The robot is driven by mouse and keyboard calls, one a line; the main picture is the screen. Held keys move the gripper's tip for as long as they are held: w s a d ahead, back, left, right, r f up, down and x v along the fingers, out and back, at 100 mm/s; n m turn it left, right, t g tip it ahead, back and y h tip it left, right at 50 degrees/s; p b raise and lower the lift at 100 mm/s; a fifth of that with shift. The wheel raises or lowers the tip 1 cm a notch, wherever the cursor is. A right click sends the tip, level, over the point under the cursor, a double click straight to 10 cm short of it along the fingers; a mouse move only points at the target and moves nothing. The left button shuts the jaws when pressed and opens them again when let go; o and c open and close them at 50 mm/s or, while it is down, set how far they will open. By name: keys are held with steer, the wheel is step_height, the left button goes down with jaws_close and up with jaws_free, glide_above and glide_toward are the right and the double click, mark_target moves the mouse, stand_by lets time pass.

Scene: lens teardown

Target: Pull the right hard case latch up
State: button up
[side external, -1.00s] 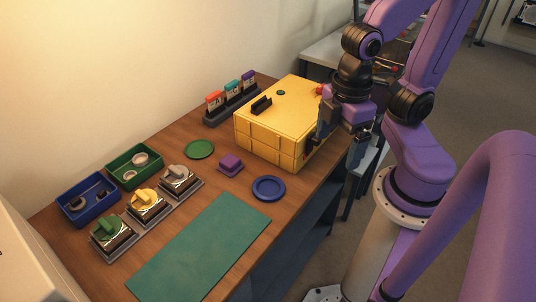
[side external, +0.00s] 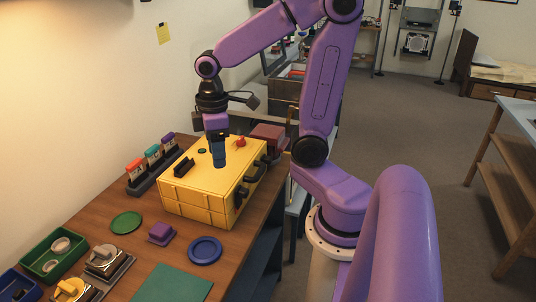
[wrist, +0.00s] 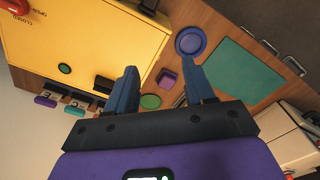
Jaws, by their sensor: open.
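The yellow hard case (side external: 195,194) stands on the wooden table, and it fills the upper left of the wrist view (wrist: 95,35). Black latch and handle parts (side external: 251,173) sit along its right-hand side face in the side view; I cannot tell which one is the right latch. On its lid are a red knob (side external: 240,142), a green button (side external: 202,151) and a black block (side external: 184,166). My gripper (side external: 219,162) points down over the lid, open and empty, its blue fingers apart in the wrist view (wrist: 162,75). Any gap to the lid is unclear.
A card rack (side external: 152,168) stands left of the case. A purple block (side external: 161,233), green disc (side external: 126,222) and blue dish (side external: 205,250) lie in front. A reddish box (side external: 268,138) is behind the case. Table edge runs close along its right.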

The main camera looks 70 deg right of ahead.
steer(key=w+d+m, duration=0.2)
steer(key=w+d, duration=0.1)
steer(key=d, duration=0.3)
step_height(320, 180, up, 3)
steer(key=m, duration=0.6)
glide_above(268, 157)
step_height(268, 157, down, 17)
steer(key=shift+f, duration=0.2)
